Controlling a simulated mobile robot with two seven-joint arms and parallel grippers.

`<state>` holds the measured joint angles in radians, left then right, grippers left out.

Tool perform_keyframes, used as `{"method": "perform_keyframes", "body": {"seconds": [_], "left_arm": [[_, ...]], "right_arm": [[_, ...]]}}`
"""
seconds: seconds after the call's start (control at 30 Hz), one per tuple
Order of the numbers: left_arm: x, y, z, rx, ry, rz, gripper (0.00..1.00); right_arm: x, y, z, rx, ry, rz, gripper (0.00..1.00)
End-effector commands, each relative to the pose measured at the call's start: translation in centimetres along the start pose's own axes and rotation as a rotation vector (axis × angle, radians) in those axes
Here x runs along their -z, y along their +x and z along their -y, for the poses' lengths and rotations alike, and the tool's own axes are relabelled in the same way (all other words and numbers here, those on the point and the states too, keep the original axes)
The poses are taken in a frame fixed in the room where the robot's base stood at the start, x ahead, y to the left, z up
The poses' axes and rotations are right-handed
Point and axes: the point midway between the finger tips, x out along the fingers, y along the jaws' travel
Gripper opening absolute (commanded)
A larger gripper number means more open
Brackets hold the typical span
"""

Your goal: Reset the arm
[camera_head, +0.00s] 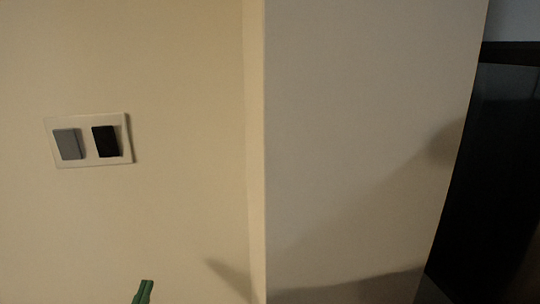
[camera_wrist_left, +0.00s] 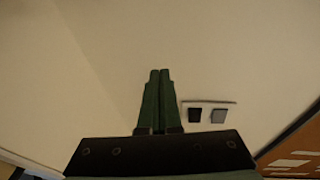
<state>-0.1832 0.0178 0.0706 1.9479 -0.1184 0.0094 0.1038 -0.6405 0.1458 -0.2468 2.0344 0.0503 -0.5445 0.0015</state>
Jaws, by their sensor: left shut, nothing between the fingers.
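My left gripper (camera_head: 144,291) shows at the bottom of the head view as two green fingertips close together. It is below and right of a white wall plate (camera_head: 87,163) that holds a grey switch (camera_head: 68,144) and a black switch (camera_head: 106,141). In the left wrist view the green fingers (camera_wrist_left: 160,75) are shut with nothing between them, against a plain wall. The wall plate also shows there, right of the fingers, with the black switch (camera_wrist_left: 195,115) and the grey switch (camera_wrist_left: 218,116). The fingers look apart from both switches. My right gripper is not in view.
A cream wall (camera_head: 180,80) fills the left of the head view. A wall corner runs down the middle, with a paler wall face (camera_head: 370,100) right of it bearing shadows. A dark glossy panel (camera_head: 490,170) stands at the far right.

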Motion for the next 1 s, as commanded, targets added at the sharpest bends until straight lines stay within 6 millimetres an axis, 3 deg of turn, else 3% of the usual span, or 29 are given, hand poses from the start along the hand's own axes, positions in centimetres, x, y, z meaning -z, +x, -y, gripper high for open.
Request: {"method": "perform_keyframes", "body": {"seconds": [0.03, 0.2, 0.3, 0.43, 0.47, 0.5, 0.7, 0.83, 1.0], "left_arm": [[-3.2, -2.1, -1.6, -0.042, -0.003, 0.116, 0.00], [-11.9, -10.4, -6.8, -0.177, -0.017, 0.475, 0.00], [-15.7, -16.5, -9.6, -0.261, -0.025, 0.675, 0.00], [-19.1, -25.4, -12.8, -0.374, -0.036, 0.927, 0.00], [-19.0, -26.9, -13.2, -0.395, -0.038, 0.971, 0.00], [-16.2, -25.4, -12.5, -0.373, -0.034, 0.946, 0.00], [-11.6, -24.8, -10.8, -0.335, -0.029, 0.945, 0.00], [-9.5, -24.6, -9.9, -0.317, -0.026, 0.944, 0.00], [-8.3, -24.6, -9.2, -0.302, -0.023, 0.943, 0.00]], "right_arm": [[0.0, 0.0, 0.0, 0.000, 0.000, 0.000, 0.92], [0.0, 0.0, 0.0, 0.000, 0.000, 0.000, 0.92], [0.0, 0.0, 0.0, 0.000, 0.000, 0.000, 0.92], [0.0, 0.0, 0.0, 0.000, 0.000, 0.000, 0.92], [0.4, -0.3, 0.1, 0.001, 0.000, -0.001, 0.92], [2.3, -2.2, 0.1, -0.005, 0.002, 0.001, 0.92], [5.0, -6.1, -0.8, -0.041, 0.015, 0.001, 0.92], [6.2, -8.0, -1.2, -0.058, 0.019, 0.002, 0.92], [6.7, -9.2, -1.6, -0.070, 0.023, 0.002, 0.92]]}}
